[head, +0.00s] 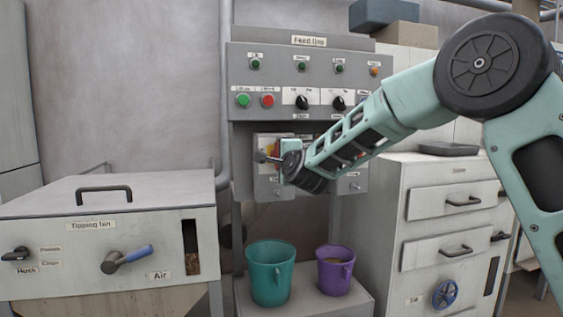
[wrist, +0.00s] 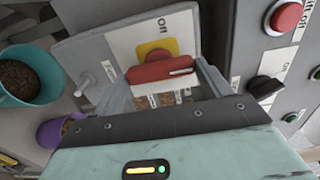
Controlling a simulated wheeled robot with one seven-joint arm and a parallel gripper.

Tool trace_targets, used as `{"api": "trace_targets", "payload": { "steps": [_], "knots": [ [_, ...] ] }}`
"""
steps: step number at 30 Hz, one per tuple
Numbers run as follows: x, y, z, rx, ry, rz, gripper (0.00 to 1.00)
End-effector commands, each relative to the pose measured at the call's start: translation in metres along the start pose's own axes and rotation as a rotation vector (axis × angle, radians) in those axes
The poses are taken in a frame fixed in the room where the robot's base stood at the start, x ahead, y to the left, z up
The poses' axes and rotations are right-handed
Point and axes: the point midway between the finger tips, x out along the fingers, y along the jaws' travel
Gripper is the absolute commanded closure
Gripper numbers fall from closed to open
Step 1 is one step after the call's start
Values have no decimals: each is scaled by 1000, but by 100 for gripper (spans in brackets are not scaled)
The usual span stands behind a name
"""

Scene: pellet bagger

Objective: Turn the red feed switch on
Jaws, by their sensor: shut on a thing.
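A second label below the handle is partly hidden and hard to read. My gripper (wrist: 163,76) has its fingers on either side of the red handle, shut on it. The handle lies roughly level across the wrist picture. In the head view my gripper (head: 277,160) is at the left grey box under the control panel and hides most of the switch; only a bit of yellow and red (head: 271,147) shows.
The control panel (head: 315,83) with buttons and black knobs (head: 302,102) juts out above my gripper. A teal bucket (head: 270,278) and a purple bucket (head: 334,272) stand below. A tipping bin (head: 105,215) is left, a drawer cabinet (head: 455,235) right.

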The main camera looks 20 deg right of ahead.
Motion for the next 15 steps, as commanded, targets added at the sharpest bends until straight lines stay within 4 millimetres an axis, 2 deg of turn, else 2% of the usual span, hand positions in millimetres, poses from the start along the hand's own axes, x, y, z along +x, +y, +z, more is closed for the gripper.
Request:
{"api": "trace_targets", "payload": {
  "steps": [11,12,13,15],
  "knots": [
    [0,2,0,7,1,4,46],
    [0,2,0,7,1,4,13],
    [0,2,0,6,1,4,4],
    [0,1,0,6,1,3,2]
  ]
}}
